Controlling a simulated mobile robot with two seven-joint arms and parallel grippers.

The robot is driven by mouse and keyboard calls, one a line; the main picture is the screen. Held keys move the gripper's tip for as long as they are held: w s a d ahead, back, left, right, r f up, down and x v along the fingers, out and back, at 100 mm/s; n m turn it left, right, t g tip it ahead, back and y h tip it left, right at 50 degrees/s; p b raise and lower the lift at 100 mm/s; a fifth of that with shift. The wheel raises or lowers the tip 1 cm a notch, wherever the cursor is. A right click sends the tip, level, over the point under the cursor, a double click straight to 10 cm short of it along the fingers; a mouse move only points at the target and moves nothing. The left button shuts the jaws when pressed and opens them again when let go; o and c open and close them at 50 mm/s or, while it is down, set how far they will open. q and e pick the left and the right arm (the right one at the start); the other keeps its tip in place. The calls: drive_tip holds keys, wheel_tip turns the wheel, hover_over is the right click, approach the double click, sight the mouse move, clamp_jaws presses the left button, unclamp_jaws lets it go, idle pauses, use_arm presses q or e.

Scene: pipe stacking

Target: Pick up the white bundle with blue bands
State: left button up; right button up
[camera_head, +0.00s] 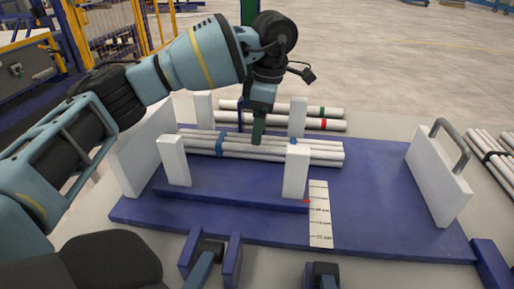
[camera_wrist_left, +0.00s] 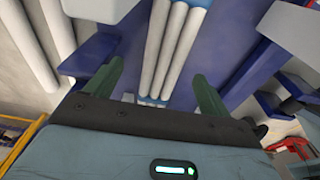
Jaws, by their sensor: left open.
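The white bundle with blue bands (camera_head: 314,153) lies lengthwise in the blue rack (camera_head: 232,199) between white upright posts in the head view. One blue band shows left of my gripper, and another shows partly behind the front right post. My left gripper (camera_head: 257,140) points down over the middle of the bundle. In the left wrist view, its two green fingers are apart, and the bundle (camera_wrist_left: 166,48) runs between them in the picture. The left gripper (camera_wrist_left: 158,72) is open, and I cannot tell whether the fingers touch the pipes. My right gripper is not in view.
White pipes with red (camera_head: 300,123) and green (camera_head: 295,110) bands lie behind the bundle. White posts (camera_head: 295,172) flank it closely. A white panel with a grey handle (camera_head: 436,178) stands at right.

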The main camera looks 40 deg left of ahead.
use_arm(q)
drive_tip(key=shift+f, duration=0.25)
drive_tip(key=f, duration=0.2)
drive_tip(key=s+f, duration=0.1)
drive_tip(key=f, duration=0.1)
drive_tip(key=shift+a+f+b, duration=0.15)
drive_tip(key=shift+b, duration=0.2)
drive_tip(key=shift+f, duration=0.2)
drive_tip(key=c, duration=1.3)
wheel_tip(320, 180, up, 18)
drive_tip(key=p, duration=0.5)
